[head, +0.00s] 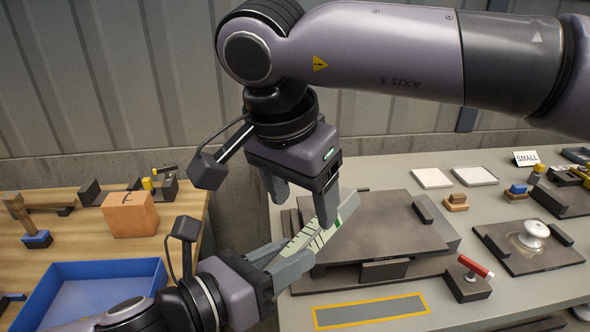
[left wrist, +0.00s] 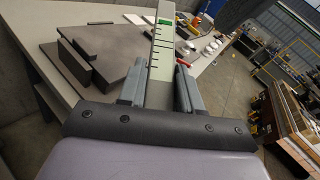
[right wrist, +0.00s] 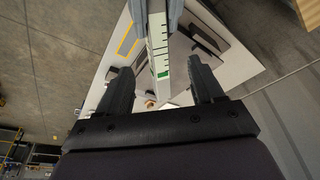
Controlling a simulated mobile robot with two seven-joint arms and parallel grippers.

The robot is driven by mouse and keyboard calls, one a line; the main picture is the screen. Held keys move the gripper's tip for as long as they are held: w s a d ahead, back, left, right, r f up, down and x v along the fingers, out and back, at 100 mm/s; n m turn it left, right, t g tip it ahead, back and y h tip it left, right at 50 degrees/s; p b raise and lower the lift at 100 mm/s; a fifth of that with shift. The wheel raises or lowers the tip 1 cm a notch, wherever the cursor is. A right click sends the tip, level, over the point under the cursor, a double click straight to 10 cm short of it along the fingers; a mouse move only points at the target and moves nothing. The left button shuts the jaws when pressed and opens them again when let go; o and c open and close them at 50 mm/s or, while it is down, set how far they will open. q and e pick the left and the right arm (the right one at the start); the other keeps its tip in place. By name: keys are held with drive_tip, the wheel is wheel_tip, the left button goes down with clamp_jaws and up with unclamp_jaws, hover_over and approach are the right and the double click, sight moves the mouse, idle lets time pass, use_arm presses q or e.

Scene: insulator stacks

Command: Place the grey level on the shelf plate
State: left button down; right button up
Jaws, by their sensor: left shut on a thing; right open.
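The grey level (head: 312,240) is a slim bar with dark marks and green spots. It also shows in the left wrist view (left wrist: 162,48) and the right wrist view (right wrist: 158,45). My left gripper (head: 292,257) is shut on one end of it and holds it tilted over the bench. My right gripper (head: 302,200) is open above the level's other end; in the right wrist view that end shows between its spread fingers. A large dark plate (head: 390,222) with raised blocks lies behind and right of the level. I cannot tell whether this is the shelf plate.
A yellow-bordered grey strip (head: 370,311) lies at the bench front. A red-handled block (head: 468,279) and a dark plate with a white knob (head: 529,243) stand right. A wooden table at left holds a blue tray (head: 100,271) and an orange block (head: 131,214).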

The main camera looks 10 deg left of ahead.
sight(309, 231)
use_arm(q)
drive_tip(key=shift+r, duration=0.1)
use_arm(e)
drive_tip(key=x, duration=0.6)
drive_tip(key=shift+f, duration=0.3)
clamp_jaws()
use_arm(q)
drive_tip(key=c, duration=0.7)
unclamp_jaws()
